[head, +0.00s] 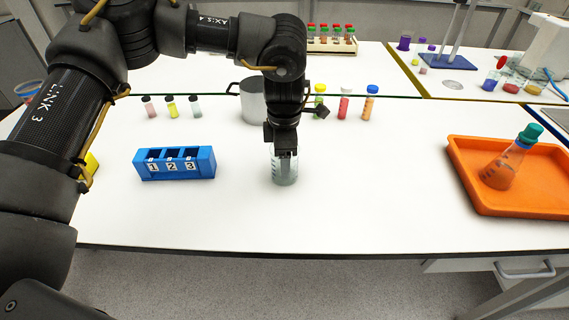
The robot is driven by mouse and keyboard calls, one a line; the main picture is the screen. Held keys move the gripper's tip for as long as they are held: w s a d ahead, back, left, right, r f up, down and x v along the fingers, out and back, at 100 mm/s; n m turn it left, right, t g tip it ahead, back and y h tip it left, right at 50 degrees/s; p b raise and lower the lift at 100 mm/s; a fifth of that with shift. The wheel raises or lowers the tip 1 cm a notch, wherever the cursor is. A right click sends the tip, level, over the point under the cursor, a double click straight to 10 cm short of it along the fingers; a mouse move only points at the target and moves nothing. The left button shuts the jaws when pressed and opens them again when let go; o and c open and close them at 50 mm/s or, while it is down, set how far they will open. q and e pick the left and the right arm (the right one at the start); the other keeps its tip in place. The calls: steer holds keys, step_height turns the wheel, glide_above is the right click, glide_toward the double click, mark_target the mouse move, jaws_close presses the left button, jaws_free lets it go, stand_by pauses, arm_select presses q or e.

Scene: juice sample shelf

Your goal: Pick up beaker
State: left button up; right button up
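A clear glass beaker (285,177) stands upright on the white table near the middle of the head view. My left gripper (284,156) points straight down over it. Its fingers reach into or in front of the beaker's upper part, and I cannot tell which. The gripper hides the beaker's rim, and whether the fingers are open or closed on the glass cannot be made out. My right gripper is out of view.
A blue rack (176,165) numbered 1 to 3 stands left of the beaker. Behind are a metal pot (252,101) and several small bottles. An orange tray (514,196) holds a tilted flask (507,166) at right. The table between beaker and tray is clear.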

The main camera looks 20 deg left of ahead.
arm_select(q)
steer(key=shift+c, duration=1.2)
